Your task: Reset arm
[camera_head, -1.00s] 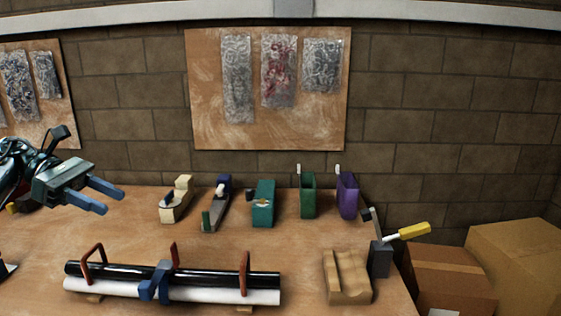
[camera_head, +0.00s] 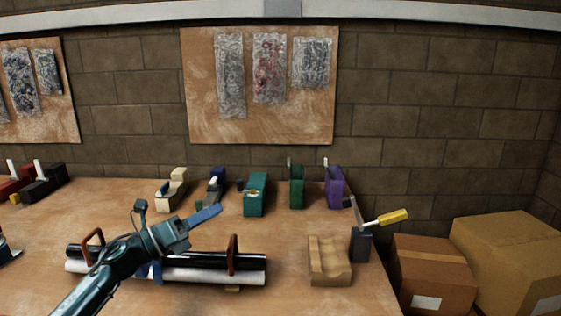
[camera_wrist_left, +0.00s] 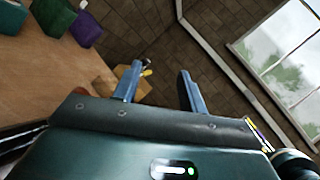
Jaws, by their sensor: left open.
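My left gripper (camera_head: 204,219) is teal with blue fingers. In the head view it hangs in the air in front of the black and white tubes, pointing to the upper right. In the left wrist view its two fingers (camera_wrist_left: 157,88) stand apart with nothing between them. The black tube (camera_head: 205,261) and the white tube (camera_head: 215,275) lie side by side on the workbench (camera_head: 60,212), with reddish-brown handles (camera_head: 233,255) over them. My forearm and gripper hide the middle of the tubes and most of a blue clamp. My right gripper is not in view.
Several tape-dispenser-like tools, including a teal one (camera_head: 256,196) and a purple one (camera_head: 335,188), line the back of the bench. A wooden cradle (camera_head: 329,262) and a grey holder with a yellow-handled tool (camera_head: 392,217) stand at right. Cardboard boxes (camera_head: 432,275) are beyond the bench edge.

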